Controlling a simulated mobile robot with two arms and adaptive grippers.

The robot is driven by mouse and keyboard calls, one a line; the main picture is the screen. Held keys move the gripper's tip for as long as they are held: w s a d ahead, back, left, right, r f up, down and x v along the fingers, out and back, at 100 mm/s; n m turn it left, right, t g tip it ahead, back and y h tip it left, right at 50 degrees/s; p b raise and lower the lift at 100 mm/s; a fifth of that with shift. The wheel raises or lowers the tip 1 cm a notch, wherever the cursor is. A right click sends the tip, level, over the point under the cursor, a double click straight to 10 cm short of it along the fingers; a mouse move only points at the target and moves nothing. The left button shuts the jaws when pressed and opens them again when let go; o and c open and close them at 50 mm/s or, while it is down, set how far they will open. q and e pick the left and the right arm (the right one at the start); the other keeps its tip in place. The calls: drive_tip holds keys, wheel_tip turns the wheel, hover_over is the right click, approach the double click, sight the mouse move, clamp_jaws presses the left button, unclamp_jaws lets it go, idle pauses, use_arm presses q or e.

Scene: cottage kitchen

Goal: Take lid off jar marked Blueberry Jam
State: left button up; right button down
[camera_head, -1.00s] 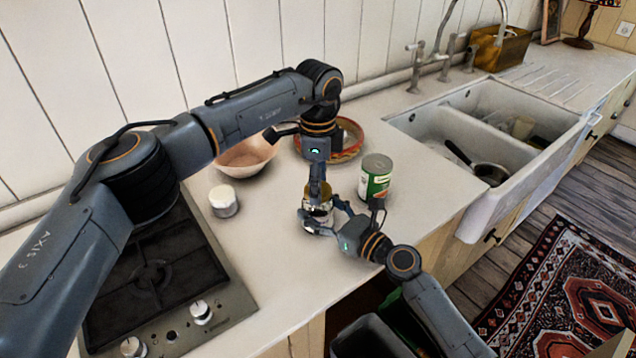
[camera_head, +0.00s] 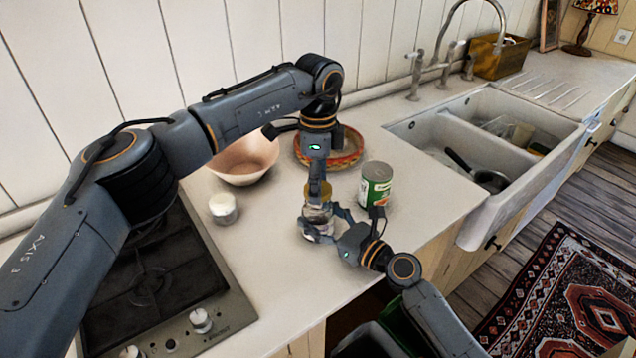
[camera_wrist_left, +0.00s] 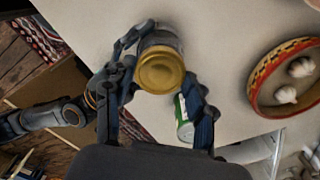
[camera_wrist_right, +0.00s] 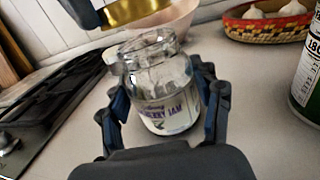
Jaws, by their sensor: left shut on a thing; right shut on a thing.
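The glass jar (camera_wrist_right: 158,85) stands upright in the right wrist view, its mouth open and its purple label partly readable as "...BERRY JAM". My right gripper (camera_wrist_right: 158,100) is shut around the jar's body. The gold lid (camera_wrist_right: 135,10) is above the jar and apart from its rim, held by my left gripper. In the left wrist view my left gripper (camera_wrist_left: 160,82) is shut on the lid (camera_wrist_left: 160,70), with the jar behind it. In the head view my left gripper (camera_head: 318,188) comes from above and my right gripper (camera_head: 330,222) from the right. The jar (camera_head: 316,224) is partly hidden there.
A green can (camera_head: 376,186) stands close to the right of the jar. A small white-topped jar (camera_head: 223,208) and a pinkish bowl (camera_head: 240,165) are to the left. A patterned basket (camera_head: 352,152) with garlic is behind. The hob (camera_head: 150,285) and sink (camera_head: 435,185) flank the counter.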

use_arm(q)
wheel_tip(320, 180, up, 4)
drive_tip(key=shift+f, duration=0.2)
use_arm(e)
drive_tip(key=shift+c, duration=1)
unclamp_jaws()
